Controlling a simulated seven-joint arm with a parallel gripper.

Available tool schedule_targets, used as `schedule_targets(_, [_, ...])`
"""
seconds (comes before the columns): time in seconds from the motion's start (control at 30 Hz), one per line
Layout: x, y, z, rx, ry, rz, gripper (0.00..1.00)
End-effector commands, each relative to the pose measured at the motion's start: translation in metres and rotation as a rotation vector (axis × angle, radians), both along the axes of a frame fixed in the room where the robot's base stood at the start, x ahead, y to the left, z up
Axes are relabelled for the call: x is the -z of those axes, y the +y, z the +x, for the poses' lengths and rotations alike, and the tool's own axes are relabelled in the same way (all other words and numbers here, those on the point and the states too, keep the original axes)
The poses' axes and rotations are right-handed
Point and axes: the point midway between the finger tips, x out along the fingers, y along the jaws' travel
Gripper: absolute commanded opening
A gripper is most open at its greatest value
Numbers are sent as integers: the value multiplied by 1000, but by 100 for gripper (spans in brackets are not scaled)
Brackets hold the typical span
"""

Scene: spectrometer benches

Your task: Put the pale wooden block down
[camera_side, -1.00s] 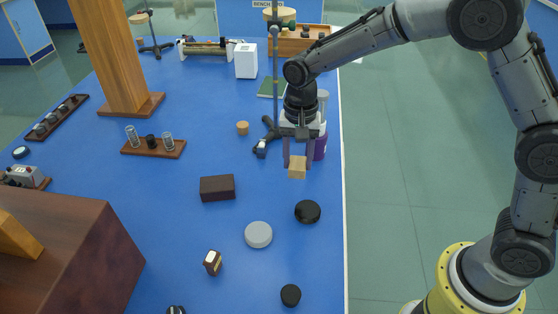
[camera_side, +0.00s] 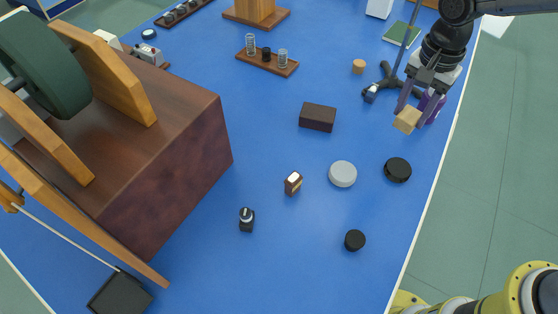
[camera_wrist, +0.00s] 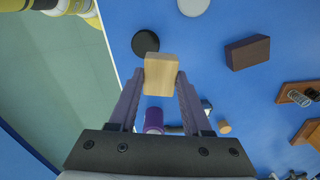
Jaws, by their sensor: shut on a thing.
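The pale wooden block (camera_side: 407,120) is held between the fingertips of my gripper (camera_side: 410,108) at the right side of the blue bench. In the wrist view the block (camera_wrist: 160,75) sits between the two purple-grey fingers of my gripper (camera_wrist: 161,84), which press on its sides. The block appears to be above the bench top; how high I cannot tell. A purple cylinder stands just behind the gripper, and it also shows in the wrist view between the fingers.
A black disc (camera_side: 397,170), a grey disc (camera_side: 343,174) and a dark brown block (camera_side: 318,117) lie nearby. A stand's tripod foot (camera_side: 385,82) is beside my gripper. The bench's right edge (camera_side: 431,187) is close. Blue surface between the discs and brown block is clear.

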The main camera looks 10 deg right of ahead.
Motion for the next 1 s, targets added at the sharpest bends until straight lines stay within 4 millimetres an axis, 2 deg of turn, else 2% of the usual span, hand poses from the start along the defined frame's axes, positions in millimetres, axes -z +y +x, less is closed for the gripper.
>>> schedule_targets(0.03, [-1,19,4,-1,-2,1,0])
schedule_targets(0.2, [-3,87,7,-14,-4,4,0])
schedule_targets(0.3, [0,129,1,-50,-5,5,0])
schedule_targets(0.43, [6,172,-12,-123,-4,5,0])
schedule_targets(0.53, [12,190,-23,-167,2,2,0])
schedule_targets(0.7, [19,204,-29,-198,9,-4,0])
schedule_targets(1.0, [41,237,5,-199,10,-5,0])
